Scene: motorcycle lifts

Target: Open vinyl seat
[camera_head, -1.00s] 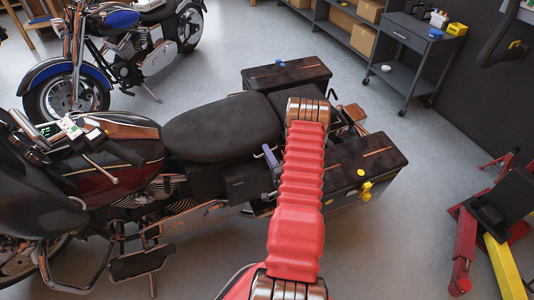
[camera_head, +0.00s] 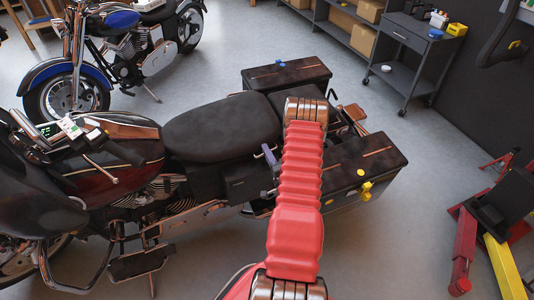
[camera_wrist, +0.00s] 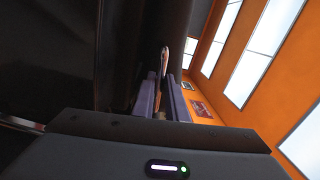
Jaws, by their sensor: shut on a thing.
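The black vinyl seat (camera_head: 220,125) lies on the dark red motorcycle (camera_head: 110,165) in the middle of the head view and looks down flat. My gripper (camera_head: 270,157), with purple fingers, is at the seat's rear near-side edge, partly hidden by my red arm. In the wrist view my gripper (camera_wrist: 162,98) has its two fingers close on either side of a thin, shiny strip (camera_wrist: 164,62). It is shut on this narrow part, which seems to belong to the seat's edge; the exact contact is hard to see. A dark surface fills the left of that view.
Black side cases (camera_head: 287,75) with yellow and blue knobs flank the motorcycle's rear. A blue motorcycle (camera_head: 125,45) stands behind. A grey cart (camera_head: 412,45) is at back right, a red and yellow lift (camera_head: 495,225) at right. Grey floor lies free between.

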